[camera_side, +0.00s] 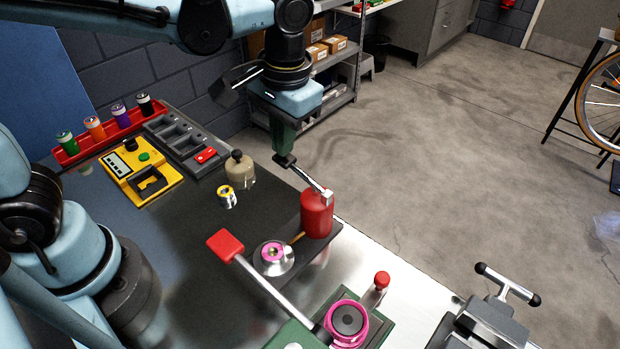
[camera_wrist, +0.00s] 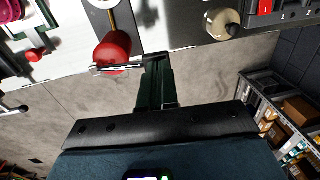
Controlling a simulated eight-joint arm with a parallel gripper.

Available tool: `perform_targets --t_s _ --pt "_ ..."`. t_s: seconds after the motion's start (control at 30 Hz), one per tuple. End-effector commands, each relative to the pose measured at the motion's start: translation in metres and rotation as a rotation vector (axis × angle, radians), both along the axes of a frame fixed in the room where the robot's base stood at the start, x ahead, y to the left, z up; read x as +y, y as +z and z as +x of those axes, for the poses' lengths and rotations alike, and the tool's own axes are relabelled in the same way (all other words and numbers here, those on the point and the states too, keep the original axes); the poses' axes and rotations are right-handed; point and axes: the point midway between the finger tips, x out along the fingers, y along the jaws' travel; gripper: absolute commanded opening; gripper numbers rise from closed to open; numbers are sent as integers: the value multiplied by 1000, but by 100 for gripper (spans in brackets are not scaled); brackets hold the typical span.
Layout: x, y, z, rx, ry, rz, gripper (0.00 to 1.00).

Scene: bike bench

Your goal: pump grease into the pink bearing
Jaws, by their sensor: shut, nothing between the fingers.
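A red grease can (camera_side: 316,214) stands upright on the bench, with a metal lever (camera_side: 308,178) on top and a thin copper-coloured tube (camera_side: 296,239) at its base. The tube reaches towards a round silver holder (camera_side: 284,264) with a small pink ring (camera_side: 263,252) in it, apparently the pink bearing. My gripper (camera_side: 285,160) is shut and empty at the lever's free end. In the wrist view my gripper (camera_wrist: 155,58) meets the end of the lever (camera_wrist: 118,66) above the red can (camera_wrist: 112,50); I cannot tell whether they touch.
A red-knobbed bar (camera_side: 225,245) leans across the bench near the silver holder, beside a green fixture with a larger magenta ring (camera_side: 347,320). A beige pot (camera_side: 238,168), a yellow box (camera_side: 140,170) and a red rack (camera_side: 105,132) stand farther back. The bench edge lies just beyond the can.

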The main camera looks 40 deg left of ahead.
Motion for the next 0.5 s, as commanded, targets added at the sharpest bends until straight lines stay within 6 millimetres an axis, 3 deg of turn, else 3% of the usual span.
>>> perform_targets --t_s 0.5 --pt "1 -7 0 0 1 -2 0"
